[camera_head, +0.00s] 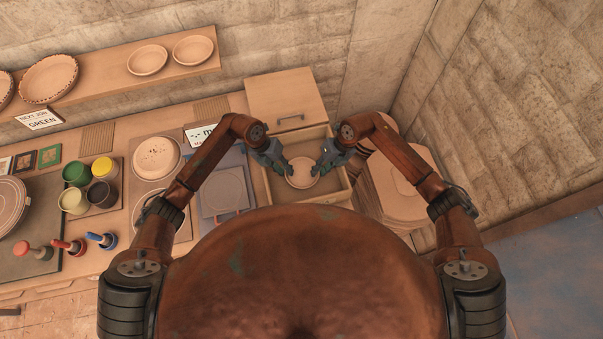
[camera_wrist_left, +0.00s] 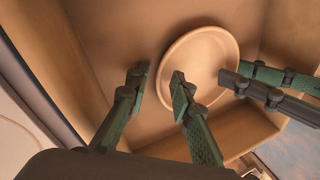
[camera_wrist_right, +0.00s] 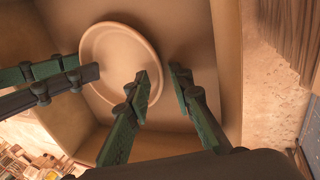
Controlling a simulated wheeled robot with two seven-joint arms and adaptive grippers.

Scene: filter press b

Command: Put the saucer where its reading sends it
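The saucer (camera_head: 301,173), a plain round tan dish, is over or inside an open-topped wooden box (camera_head: 342,197). I cannot tell if it touches the bottom. My left gripper (camera_head: 277,163) is at its left rim and my right gripper (camera_head: 326,161) at its right rim. In the left wrist view the left fingers (camera_wrist_left: 160,90) stand apart, one over the saucer's face (camera_wrist_left: 210,55) and one beyond its rim. The right wrist view shows the right fingers (camera_wrist_right: 161,85) likewise apart around the rim of the saucer (camera_wrist_right: 118,50). A display card (camera_head: 199,136) reads "-.- m", its rest hidden by my left arm.
A panel with a handle (camera_head: 290,119) stands behind the box. Left are a blue-grey plate (camera_head: 223,191), a round speckled dish (camera_head: 157,158), paint pots (camera_head: 75,172) and stamps (camera_head: 70,246). A sign reads "GREEN" (camera_head: 41,121). A shelf (camera_head: 110,85) holds dishes. Stacked slabs (camera_head: 398,190) stand right.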

